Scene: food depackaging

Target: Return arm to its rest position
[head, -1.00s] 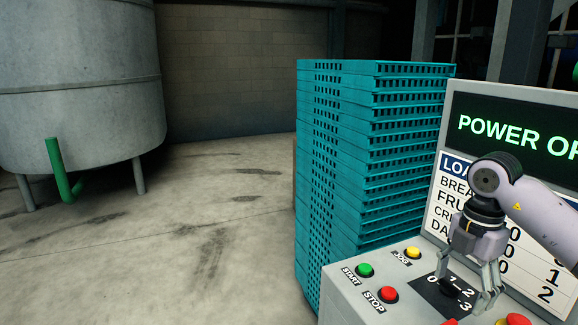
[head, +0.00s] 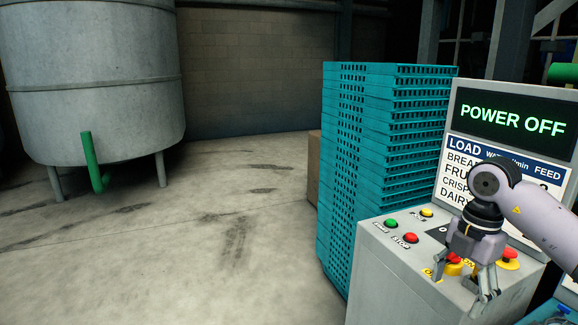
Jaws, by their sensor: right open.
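My right gripper (head: 463,287) is open and empty. It points down over the front of the grey control panel (head: 388,262), in front of a yellow-and-red control. I cannot tell whether its fingers touch the panel. My right arm comes in from the right edge and covers part of the panel's display. The screen (head: 512,118) reads "POWER OFF" in green. A green START button (head: 391,223), a red STOP button (head: 411,238) and a yellow button (head: 426,213) are clear of the gripper. The dial beside them is mostly hidden. My left gripper is not in view.
A tall stack of teal crates (head: 345,170) stands right behind the panel. A brown box (head: 313,165) is partly hidden behind it. A red emergency button (head: 509,256) sits right of the gripper. A grey tank (head: 90,80) stands at the left. The floor between is open.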

